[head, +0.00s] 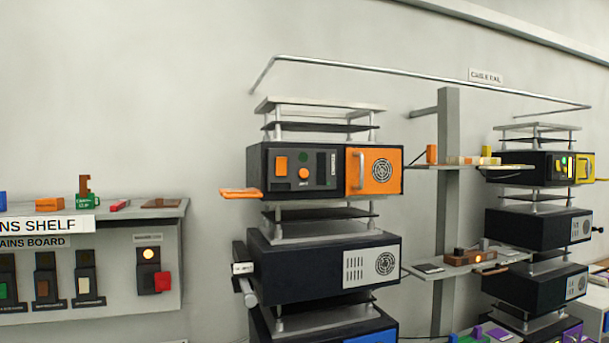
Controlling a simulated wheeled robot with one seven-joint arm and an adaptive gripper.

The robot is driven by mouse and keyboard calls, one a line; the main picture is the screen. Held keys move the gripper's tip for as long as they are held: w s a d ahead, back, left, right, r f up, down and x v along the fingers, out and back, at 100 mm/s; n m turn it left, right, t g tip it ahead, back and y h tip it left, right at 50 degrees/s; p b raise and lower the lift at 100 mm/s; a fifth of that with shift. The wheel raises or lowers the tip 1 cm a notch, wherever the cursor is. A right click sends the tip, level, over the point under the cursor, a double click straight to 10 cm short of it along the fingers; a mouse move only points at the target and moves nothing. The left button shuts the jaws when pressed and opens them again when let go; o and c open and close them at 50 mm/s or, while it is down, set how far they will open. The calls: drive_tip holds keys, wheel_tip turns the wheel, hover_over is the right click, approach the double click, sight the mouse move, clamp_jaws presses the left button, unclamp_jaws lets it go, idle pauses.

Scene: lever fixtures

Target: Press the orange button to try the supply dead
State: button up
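A black supply unit (262,178) with an orange front section stands on the rack in the middle. Its front panel carries an orange square piece (281,163) at the left and a small round orange piece (303,173) to the right of it. I cannot tell from here which of these is the button. A dark green round spot (303,157) sits above the round piece and looks unlit. An orange lever (240,193) sticks out at the unit's left side. An orange panel (375,171) with a handle and round grille fills the right of the front. My gripper is not in view.
A mains board (205,262) hangs at the left under a shelf with small objects; its lamp (148,253) glows above a red switch (162,281). Another black unit (325,267) is below. A right rack holds a yellow-fronted unit (530,167). Small shelves (425,165) bridge the racks.

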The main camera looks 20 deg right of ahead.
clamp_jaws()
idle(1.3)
